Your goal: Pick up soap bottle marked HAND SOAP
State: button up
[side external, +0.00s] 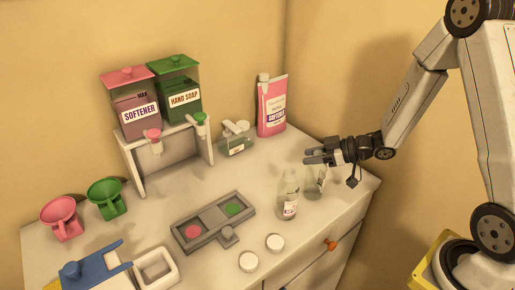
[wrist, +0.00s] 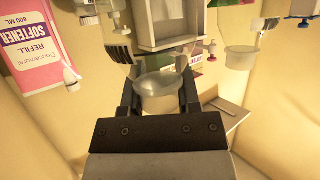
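The tank marked HAND SOAP (side external: 184,98) is green-lidded and sits on the white stand at the back left. Two clear, uncapped bottles stand upright at the table's right. The nearer bottle (side external: 288,197) has a small label, too small to read. The farther bottle (side external: 316,184) is partly hidden by my gripper (side external: 312,157), which is level at its top. In the wrist view, which is upside down, a clear bottle neck (wrist: 160,96) lies between the fingers of my gripper (wrist: 155,60). I cannot tell whether the fingers press on it.
A SOFTENER tank (side external: 138,112) stands beside the HAND SOAP tank. A grey tray (side external: 204,238) occupies the middle.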

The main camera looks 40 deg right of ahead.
grip_shut()
jog(key=shift+r, duration=0.1)
notch_tip(320, 180, up, 10)
dwell(0.9)
dwell(0.5)
